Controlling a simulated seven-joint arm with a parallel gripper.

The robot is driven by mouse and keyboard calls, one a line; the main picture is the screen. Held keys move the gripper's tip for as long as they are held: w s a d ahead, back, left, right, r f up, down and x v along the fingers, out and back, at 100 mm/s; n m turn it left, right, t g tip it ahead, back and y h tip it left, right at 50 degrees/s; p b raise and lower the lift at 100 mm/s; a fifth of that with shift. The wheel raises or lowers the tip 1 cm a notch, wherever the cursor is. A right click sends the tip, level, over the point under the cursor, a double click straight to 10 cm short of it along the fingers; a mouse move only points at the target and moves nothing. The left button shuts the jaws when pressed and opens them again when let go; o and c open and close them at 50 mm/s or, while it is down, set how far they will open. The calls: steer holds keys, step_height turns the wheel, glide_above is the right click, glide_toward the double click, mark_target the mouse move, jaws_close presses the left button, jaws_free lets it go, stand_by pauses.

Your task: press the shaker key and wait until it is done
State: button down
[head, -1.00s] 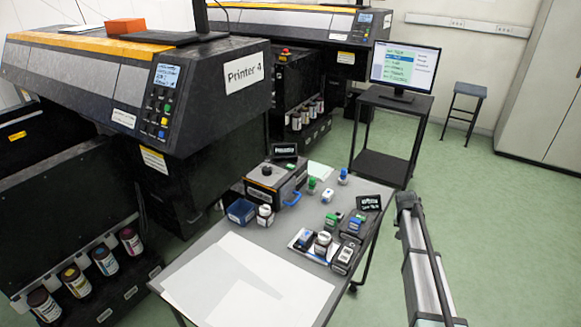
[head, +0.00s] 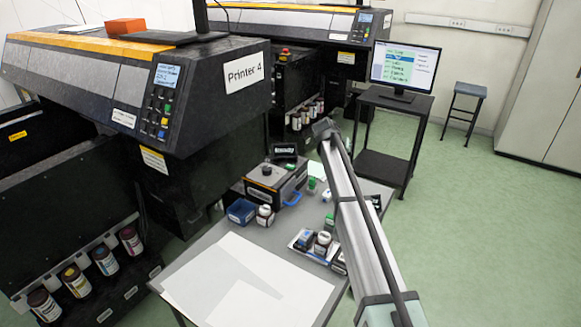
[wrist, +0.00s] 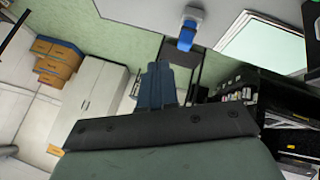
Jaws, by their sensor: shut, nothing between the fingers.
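The shaker appears to be the dark box with a grey top and a round black knob (head: 267,171), on the table beside the printer. A small black display (head: 284,150) stands behind it; its text is too small to read surely. No key can be made out at this size. My arm reaches up across the right side of the table in the head view, and my gripper cannot be made out there. In the wrist view my gripper (wrist: 155,80) is shut and empty. A blue-topped white item (wrist: 188,32) shows beyond the fingertips, apart from them.
A blue tray (head: 241,211) and a white bottle (head: 265,216) stand in front of the box. Several bottles (head: 322,243) stand near my arm. White sheets (head: 240,285) cover the table's front. Printer 4 (head: 215,95) overhangs the left. A monitor (head: 404,65) stands behind.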

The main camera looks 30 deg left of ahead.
step_height(320, 180, up, 10)
steer(key=n+t, duration=0.2)
glide_above(288, 166)
steer(key=shift+s, duration=0.1)
steer(key=shift+f, duration=0.15)
steer(key=shift+f, duration=4.3)
steer(key=shift+f, duration=0.1)
steer(key=shift+f, duration=0.3)
steer(key=shift+f, duration=0.5)
steer(key=shift+r, duration=0.9)
